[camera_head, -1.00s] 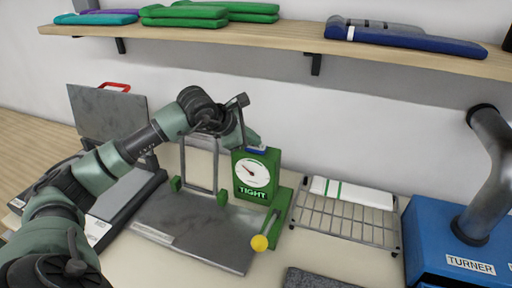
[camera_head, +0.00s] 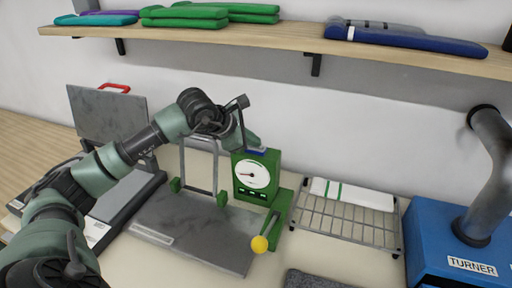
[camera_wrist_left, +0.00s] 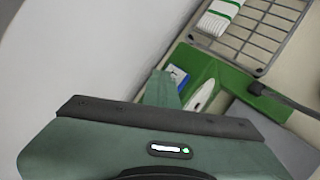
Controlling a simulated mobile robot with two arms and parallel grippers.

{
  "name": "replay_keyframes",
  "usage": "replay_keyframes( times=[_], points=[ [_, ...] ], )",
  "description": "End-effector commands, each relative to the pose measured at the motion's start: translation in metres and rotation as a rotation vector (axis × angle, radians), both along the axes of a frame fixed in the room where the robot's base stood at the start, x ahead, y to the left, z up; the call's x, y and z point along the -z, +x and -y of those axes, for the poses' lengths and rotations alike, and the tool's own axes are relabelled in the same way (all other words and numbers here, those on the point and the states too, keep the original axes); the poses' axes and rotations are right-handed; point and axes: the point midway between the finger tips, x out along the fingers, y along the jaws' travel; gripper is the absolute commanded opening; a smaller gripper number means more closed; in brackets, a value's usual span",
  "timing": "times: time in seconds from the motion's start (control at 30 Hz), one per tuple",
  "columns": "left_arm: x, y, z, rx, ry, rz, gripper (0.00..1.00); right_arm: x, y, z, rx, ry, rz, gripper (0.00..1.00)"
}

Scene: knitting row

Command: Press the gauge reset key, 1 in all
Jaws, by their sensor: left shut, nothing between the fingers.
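The green gauge box (camera_head: 270,164) stands upright on the bench with a white dial (camera_head: 252,174) facing me. Its needle points left, and the strip under the dial is dark with no readable word. The blue reset key (camera_head: 257,150) is on top of the box; it also shows in the left wrist view (camera_wrist_left: 178,74). My left gripper (camera_head: 251,141) is shut and empty, with its tip right at the key. In the left wrist view the green fingers (camera_wrist_left: 160,88) are beside the key; I cannot tell whether they touch it. My right gripper is not in view.
A lever with a yellow knob (camera_head: 260,244) stands in front of the gauge, beside a grey plate (camera_head: 195,232). A wire rack (camera_head: 345,228) with a white folded cloth (camera_head: 352,194) is to the right, then a blue TURNER machine (camera_head: 460,250). A wooden shelf (camera_head: 280,36) runs above.

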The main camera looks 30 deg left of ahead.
Motion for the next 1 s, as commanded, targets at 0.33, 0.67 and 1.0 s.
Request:
replay_keyframes(
  times=[0.33, 0.67, 1.0],
  points=[
    [-0.014, 0.000, 0.000, 0.001, 0.000, -0.001, 0.00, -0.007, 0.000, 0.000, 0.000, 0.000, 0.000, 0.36],
    [-0.018, 0.000, 0.000, 0.000, 0.000, 0.001, 0.00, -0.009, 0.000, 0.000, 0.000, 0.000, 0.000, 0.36],
    [-0.051, 0.000, 0.000, -0.001, 0.001, 0.002, 0.00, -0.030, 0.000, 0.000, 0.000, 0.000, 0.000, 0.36]
  ],
)
